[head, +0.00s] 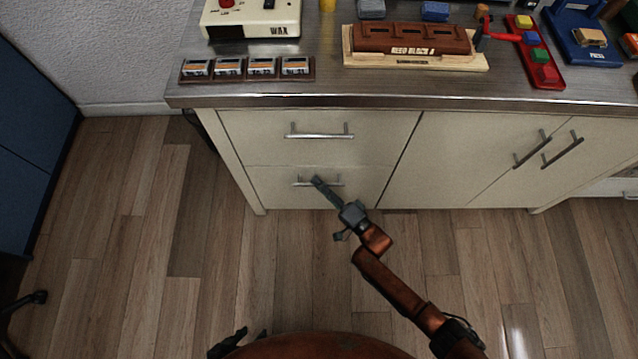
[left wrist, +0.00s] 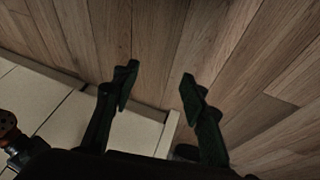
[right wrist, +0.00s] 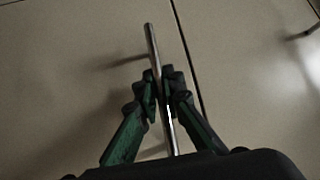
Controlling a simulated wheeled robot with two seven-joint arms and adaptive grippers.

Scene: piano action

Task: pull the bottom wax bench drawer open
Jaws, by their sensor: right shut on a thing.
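The bottom drawer (head: 270,187) of the cream bench sits below the top drawer (head: 255,140). Its front looks flush with the cabinet in the head view. My right gripper (head: 318,182) is at the bottom drawer's bar handle (head: 334,184). In the right wrist view the fingers (right wrist: 160,88) are shut on the metal bar handle (right wrist: 152,42), one on each side. My left gripper (head: 238,340) is low in the head view, partly hidden by my own body. In the left wrist view its fingers (left wrist: 155,88) are apart with nothing between them.
The bench top (head: 330,92) carries a wax unit (head: 255,22), a row of small labelled blocks (head: 248,68) and a reed block (head: 412,45). Cabinet doors (head: 450,150) are to the right. The wood floor (head: 150,240) before the drawers is clear. A blue cabinet (head: 30,140) stands at left.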

